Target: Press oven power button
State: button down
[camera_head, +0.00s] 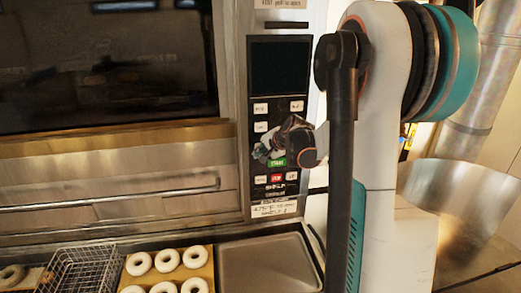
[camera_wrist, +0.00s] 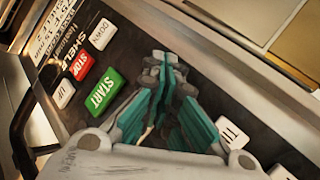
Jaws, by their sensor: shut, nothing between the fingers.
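The oven control panel (camera_head: 280,190) is black, with a dark screen (camera_head: 279,66) at the top and several buttons below it. The green START button (camera_head: 278,162) and red STOP button (camera_head: 276,178) show low on the panel. In the wrist view, START (camera_wrist: 102,92) and STOP (camera_wrist: 81,66) lie left of the fingers. White buttons (camera_head: 260,108) sit under the screen; I cannot tell which button is power. My gripper (camera_head: 261,154) is shut and empty in front of the panel, hiding part of it. Its fingertips (camera_wrist: 166,62) point at the panel; contact cannot be told.
The oven's dark window (camera_head: 100,70) and long metal handle (camera_head: 110,197) are left of the panel. Below are a wire basket (camera_head: 80,268), a wooden board (camera_head: 202,268) with several white bagels, and a bare metal tray (camera_head: 268,265). A large steel kettle (camera_head: 465,210) stands right.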

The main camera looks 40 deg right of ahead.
jog(key=shift+w+d, duration=0.1)
jog(key=shift+w, duration=0.1)
dwell(0.3)
jog(key=shift+s, duration=0.15)
jog(key=shift+s+a, duration=0.25)
jog(key=shift+s, duration=0.25)
jog(key=shift+b, duration=0.3)
jog(key=s+a, duration=0.2)
jog(key=s, duration=0.3)
jog(key=shift+s+a, duration=0.2)
jog(key=shift+a, duration=0.15)
